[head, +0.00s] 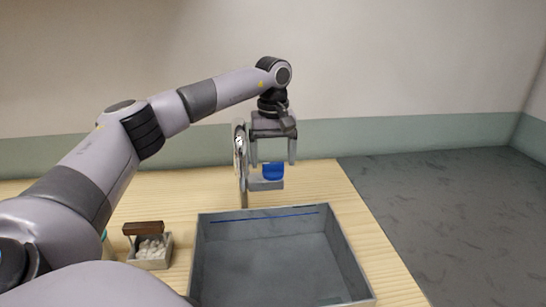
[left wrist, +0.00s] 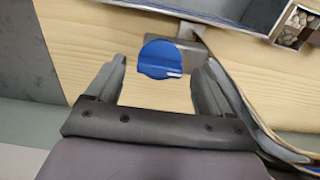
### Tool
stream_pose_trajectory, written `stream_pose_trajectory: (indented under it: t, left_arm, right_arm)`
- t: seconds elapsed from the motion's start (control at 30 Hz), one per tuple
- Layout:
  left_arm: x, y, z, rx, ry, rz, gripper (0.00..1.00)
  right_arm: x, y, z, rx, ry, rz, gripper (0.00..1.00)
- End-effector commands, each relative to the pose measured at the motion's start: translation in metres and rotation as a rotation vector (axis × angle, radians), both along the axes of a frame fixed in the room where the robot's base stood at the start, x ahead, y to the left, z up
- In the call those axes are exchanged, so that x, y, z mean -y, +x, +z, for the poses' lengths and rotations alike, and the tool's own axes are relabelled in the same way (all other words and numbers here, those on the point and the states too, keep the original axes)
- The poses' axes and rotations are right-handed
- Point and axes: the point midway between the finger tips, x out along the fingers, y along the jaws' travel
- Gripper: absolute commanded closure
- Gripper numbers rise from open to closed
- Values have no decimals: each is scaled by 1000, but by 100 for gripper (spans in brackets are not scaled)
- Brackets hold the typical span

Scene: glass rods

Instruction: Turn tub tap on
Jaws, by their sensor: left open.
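The tap has a blue knob (head: 273,171) on a grey block (head: 266,184), with a tall shiny metal pipe (head: 241,160) beside it on the left in the head view. The grey tub (head: 270,262) stands in front of the tap. My left gripper (head: 273,163) points down at the knob, with its fingers apart. In the left wrist view the blue knob (left wrist: 158,59) lies ahead, between the lines of the two fingers (left wrist: 157,68), with wood showing between it and the palm. I cannot tell whether a finger touches it. My right gripper is out of view.
A small box of pale stones (head: 150,250) with a brown bar above it stands left of the tub. A thin blue line runs along the tub's far inner wall. The wooden table (head: 315,185) ends at the right, with dark floor beyond.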

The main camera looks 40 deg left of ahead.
Motion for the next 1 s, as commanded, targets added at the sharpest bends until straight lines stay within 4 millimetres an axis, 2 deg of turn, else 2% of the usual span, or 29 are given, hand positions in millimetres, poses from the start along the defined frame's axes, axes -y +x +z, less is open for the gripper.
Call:
stream_pose_trajectory:
  t: [0.13,0.37,0.53,0.77,1.0]
  left_arm:
    - [0,0,-8,0,0,0,19]
    - [0,0,-8,0,0,0,19]
    - [0,0,-8,0,0,0,74]
    - [0,0,-8,1,1,9,75]
    - [0,0,-8,1,0,90,74]
  right_arm:
    - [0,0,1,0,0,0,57]
    - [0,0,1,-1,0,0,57]
    - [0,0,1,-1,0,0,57]
    - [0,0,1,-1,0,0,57]
    - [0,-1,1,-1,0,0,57]
